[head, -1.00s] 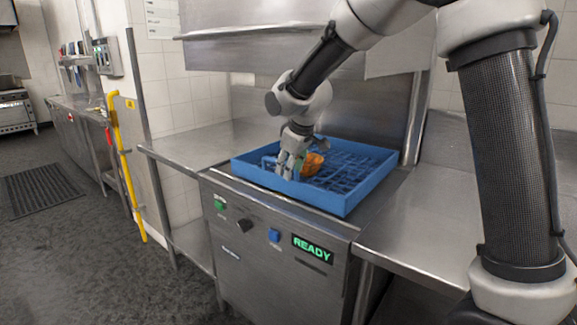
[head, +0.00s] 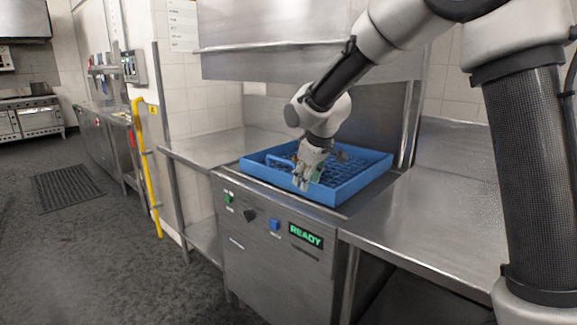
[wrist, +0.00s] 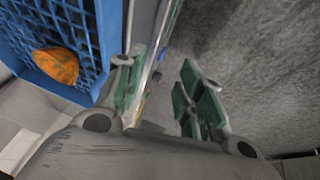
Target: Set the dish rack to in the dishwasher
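The blue dish rack (head: 366,180) sits on the open bed of the steel dishwasher (head: 262,268), under the raised hood (head: 275,65). An orange piece (wrist: 57,66) lies inside the rack in the wrist view; my gripper hides it in the head view. My gripper (head: 306,180) points down at the rack's front wall. In the wrist view its green-padded fingers (wrist: 165,88) are apart with nothing gripped between them. The rack (wrist: 88,35) lies to the left of both fingers there. Whether the nearer finger touches the rack wall is unclear.
The dishwasher's front has buttons, a knob and a green READY display (head: 306,236). Steel counters flank it on the left (head: 200,148) and right (head: 440,225). A yellow pipe (head: 147,170) stands left. Open floor (head: 110,250) lies in front, with a dark mat (head: 67,188).

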